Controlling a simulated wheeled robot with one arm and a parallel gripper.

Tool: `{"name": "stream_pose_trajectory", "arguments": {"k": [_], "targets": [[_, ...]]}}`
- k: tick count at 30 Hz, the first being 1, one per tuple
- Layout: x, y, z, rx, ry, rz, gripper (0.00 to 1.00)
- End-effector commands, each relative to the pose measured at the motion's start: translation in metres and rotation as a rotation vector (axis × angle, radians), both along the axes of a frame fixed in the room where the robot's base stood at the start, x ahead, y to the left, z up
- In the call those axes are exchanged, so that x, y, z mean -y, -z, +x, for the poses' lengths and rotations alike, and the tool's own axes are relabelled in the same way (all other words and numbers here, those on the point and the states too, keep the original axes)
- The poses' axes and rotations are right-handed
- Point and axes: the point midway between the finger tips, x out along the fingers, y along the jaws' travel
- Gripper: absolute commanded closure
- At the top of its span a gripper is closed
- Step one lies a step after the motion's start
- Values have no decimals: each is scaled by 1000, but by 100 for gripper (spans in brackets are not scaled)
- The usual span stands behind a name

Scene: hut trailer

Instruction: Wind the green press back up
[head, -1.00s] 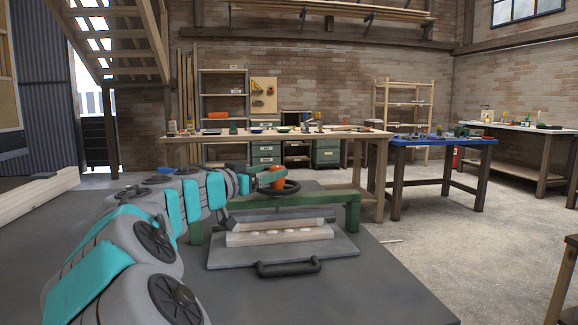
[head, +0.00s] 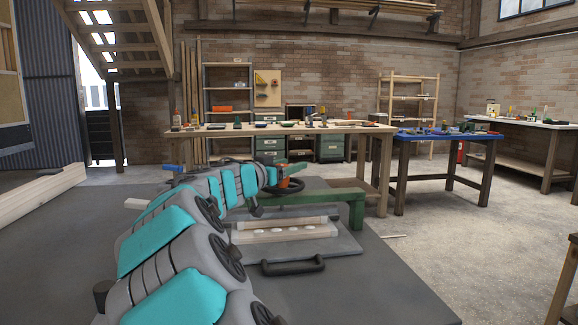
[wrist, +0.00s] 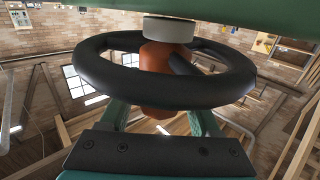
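The green press (head: 330,200) stands on the dark table, with a black handwheel (head: 312,189) above its green beam. An orange grip (head: 291,183) stands on the wheel. In the wrist view the black wheel (wrist: 95,70) and orange grip (wrist: 162,85) fill the middle, with the green beam (wrist: 230,12) across the top. My gripper (wrist: 160,115) has its two green fingers on either side of the grip and looks closed on it; their tips are hidden behind the rim. Under the beam, a grey plate is over a pale block (head: 262,236) with round white spots.
A black handle (head: 293,266) sticks out at the front of the press's grey base plate (head: 340,246). Pale timber (head: 45,205) lies at the left. A wooden workbench (head: 340,130) and a blue-topped table (head: 440,138) stand behind. The concrete floor at the right is mostly clear.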

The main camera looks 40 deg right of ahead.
Motion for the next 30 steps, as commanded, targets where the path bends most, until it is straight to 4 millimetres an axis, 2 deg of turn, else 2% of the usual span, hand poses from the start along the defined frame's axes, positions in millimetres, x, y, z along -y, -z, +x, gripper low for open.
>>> {"name": "stream_pose_trajectory", "arguments": {"k": [2,16,30], "targets": [[0,0,0,0,0,0,47],[0,0,0,0,0,0,100],[0,6,1,2,-64,0,100]]}}
